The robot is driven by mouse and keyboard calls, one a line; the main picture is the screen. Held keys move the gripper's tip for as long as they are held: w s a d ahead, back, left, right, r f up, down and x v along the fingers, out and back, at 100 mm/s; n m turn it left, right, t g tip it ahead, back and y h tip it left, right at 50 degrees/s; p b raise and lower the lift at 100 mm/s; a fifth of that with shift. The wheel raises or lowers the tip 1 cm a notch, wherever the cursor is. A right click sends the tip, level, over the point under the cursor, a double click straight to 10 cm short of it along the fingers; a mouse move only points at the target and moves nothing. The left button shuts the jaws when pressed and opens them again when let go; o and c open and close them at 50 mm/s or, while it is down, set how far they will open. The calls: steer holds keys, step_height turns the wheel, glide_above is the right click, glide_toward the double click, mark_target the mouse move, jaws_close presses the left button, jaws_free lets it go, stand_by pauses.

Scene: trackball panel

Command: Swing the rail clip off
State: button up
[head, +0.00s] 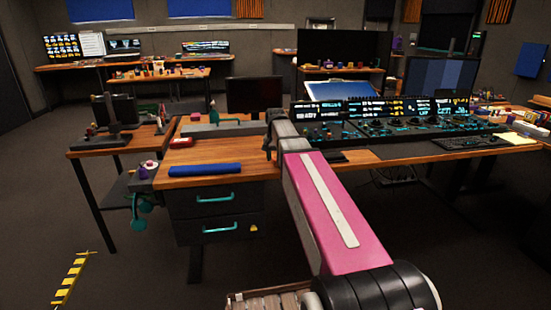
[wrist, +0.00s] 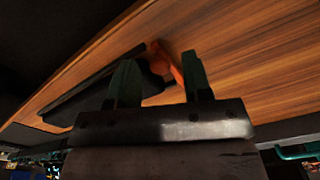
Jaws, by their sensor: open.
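My gripper (wrist: 157,66) is open in the wrist view, with its two dark green fingers apart. An orange piece (wrist: 163,60) shows between and beyond the fingers, against the wooden desk top. A long dark flat piece (wrist: 75,102) lies beside it to the left. I cannot tell whether the orange piece is the rail clip, or whether a finger touches it. In the head view my pink arm reaches to the desk's front edge, and my gripper's fingers cannot be made out. The lit control panel (head: 400,128) stands on the desk to the right of my arm.
Drawers (head: 218,212) with teal handles are below. A vise-like device (head: 142,180) is at the left corner. Floor at the front left is mostly clear.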

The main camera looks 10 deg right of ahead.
jaws_close()
